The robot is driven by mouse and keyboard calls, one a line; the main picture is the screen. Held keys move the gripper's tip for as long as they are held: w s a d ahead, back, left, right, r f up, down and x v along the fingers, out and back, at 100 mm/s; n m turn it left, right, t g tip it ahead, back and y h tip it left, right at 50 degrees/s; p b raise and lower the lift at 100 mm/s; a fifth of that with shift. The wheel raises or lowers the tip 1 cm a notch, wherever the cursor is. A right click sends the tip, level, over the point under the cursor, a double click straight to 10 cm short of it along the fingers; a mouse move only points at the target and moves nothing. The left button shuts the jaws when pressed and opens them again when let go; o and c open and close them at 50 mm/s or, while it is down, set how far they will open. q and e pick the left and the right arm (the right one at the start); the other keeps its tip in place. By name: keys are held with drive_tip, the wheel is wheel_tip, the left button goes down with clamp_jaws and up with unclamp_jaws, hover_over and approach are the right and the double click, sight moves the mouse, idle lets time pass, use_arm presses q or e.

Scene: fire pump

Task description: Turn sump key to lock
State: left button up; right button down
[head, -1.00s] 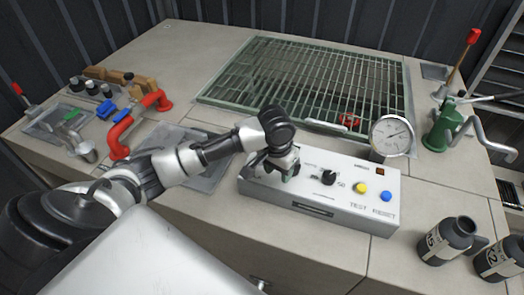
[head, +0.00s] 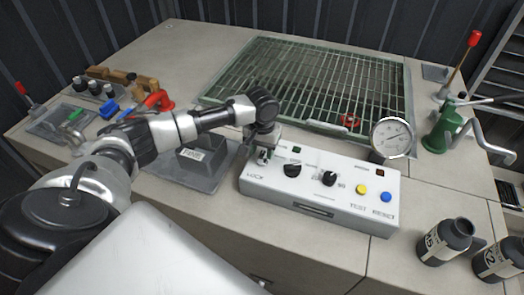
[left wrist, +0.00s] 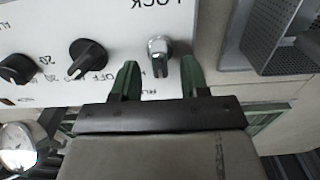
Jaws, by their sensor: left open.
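The white control box (head: 335,187) stands at the front of the bench. Its key switch (head: 263,157), a silver barrel with a dark key, is at the left end near the "LOCK" label. In the left wrist view the key switch (left wrist: 158,48) shows below "LOCK", with its key pointing down in the picture. My left gripper (head: 265,148) is over that end of the box. In its wrist view the two green fingers of the gripper (left wrist: 159,65) are apart, one on each side of the key, with gaps between. My right gripper is not in view.
Two black knobs (head: 292,170), a yellow button (head: 362,189) and a blue button (head: 386,197) are on the box. A pressure gauge (head: 391,137) stands behind its right end. A green grating (head: 320,80) lies behind. Black bottles (head: 447,240) stand at front right.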

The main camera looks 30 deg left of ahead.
use_arm(q)
drive_tip(key=shift+f, duration=0.8)
clamp_jaws()
